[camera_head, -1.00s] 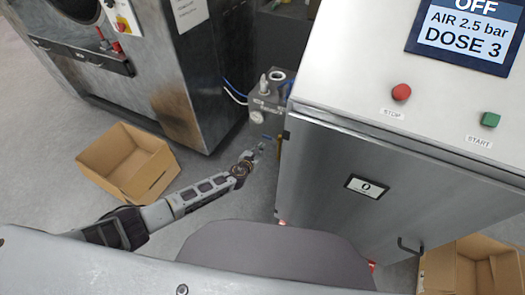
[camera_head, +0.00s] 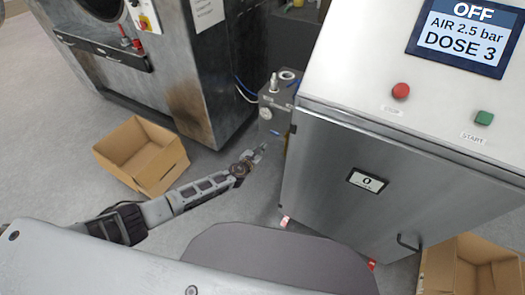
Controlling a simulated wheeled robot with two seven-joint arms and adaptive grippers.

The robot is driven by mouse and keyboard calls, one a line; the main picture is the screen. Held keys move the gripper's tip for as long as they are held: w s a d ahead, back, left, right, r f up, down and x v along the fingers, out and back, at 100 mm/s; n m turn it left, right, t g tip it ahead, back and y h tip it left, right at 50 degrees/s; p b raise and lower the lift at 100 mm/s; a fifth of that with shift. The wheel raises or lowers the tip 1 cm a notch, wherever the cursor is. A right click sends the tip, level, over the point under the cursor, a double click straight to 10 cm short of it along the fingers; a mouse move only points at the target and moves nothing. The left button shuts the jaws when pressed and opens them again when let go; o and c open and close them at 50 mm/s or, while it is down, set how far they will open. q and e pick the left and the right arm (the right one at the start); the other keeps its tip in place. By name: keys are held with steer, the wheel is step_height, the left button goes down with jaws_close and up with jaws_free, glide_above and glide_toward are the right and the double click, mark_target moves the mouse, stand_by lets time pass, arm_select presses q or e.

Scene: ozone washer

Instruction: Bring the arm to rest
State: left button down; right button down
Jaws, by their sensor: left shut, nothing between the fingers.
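My left arm reaches in from the lower left over the floor. Its gripper (camera_head: 258,154) is shut and empty. My right gripper is not in view.
A steel cabinet (camera_head: 345,190) with a red stop button (camera_head: 400,91), a green start button (camera_head: 484,118) and a display (camera_head: 465,38) stands at right. A worn steel machine (camera_head: 185,75) is at upper left. Open cardboard boxes stand at left (camera_head: 163,178) and lower right (camera_head: 437,270). Grey floor lies between.

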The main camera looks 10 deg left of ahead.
arm_select(q)
steer(key=a+f+n+g+y, duration=0.15)
steer(key=a+f+n, duration=0.35)
steer(key=n, duration=0.6)
steer(key=a+f+n+g+y, duration=0.1)
steer(key=a+f+n+y, duration=0.15)
steer(key=a+n, duration=0.65)
steer(key=s+a+f+n+g, duration=0.1)
steer(key=s+a+f+n, duration=0.3)
steer(key=f+n, duration=0.2)
steer(key=s+a+f+n+g, duration=0.2)
steer(key=s+a+f+n, duration=0.1)
steer(key=s+f+n, duration=0.3)
steer(key=s+a+f+n+g+y, duration=0.1)
steer(key=s+f+n+g, duration=0.1)
steer(key=s+f, duration=0.7)
steer(key=s+a+f+n+g, duration=0.15)
steer(key=s+f, duration=0.45)
steer(key=s, duration=0.6)
steer(key=s+d+f+n+g, duration=0.1)
steer(key=s+d+f, duration=0.1)
steer(key=s, duration=1.1)
steer(key=s+d+f+n+g, duration=0.1)
steer(key=s+f+g, duration=0.1)
steer(key=s, duration=1.2)
steer(key=shift+d+f, duration=0.4)
steer(key=shift+f, duration=0.5)
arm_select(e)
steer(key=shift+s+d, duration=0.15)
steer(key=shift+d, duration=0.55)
